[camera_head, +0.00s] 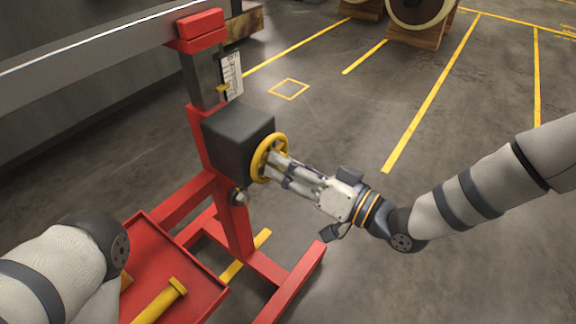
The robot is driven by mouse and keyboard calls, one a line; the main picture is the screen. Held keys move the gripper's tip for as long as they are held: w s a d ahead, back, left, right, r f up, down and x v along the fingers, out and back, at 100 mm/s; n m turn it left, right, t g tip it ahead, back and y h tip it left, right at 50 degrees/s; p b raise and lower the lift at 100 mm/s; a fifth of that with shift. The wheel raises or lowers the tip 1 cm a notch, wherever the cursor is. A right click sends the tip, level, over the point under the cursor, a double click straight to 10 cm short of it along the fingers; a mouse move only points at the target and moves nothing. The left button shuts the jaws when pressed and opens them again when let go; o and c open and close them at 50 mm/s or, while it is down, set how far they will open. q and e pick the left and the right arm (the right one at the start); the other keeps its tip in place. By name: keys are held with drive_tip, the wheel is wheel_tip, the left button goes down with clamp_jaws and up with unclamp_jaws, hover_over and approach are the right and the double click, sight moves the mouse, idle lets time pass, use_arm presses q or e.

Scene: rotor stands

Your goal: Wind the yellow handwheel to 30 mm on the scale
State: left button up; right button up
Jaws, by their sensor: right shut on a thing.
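The yellow handwheel (259,163) sits on the right face of a dark gearbox block (232,138) on the red stand (238,226). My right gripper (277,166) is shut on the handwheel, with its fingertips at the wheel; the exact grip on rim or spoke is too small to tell. The white scale (232,76) is above the block, and a small yellow pointer (223,88) shows beside its left edge. The scale's numbers are too small to read. My left arm shows at the lower left, but its gripper is not in view.
A red tray (207,289) at the lower left holds a yellow tool-like piece (160,302). A grey beam (95,52) rests on the stand's red top (201,29). Wooden supports (416,36) stand at the back. The floor to the right is clear.

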drive_tip(key=m+b, duration=0.2)
drive_tip(key=m, duration=0.9)
drive_tip(key=shift+f, duration=0.1)
idle(0.5)
drive_tip(key=o, duration=1.2)
drive_tip(key=shift+c, duration=0.2)
drive_tip(key=v, duration=1.2)
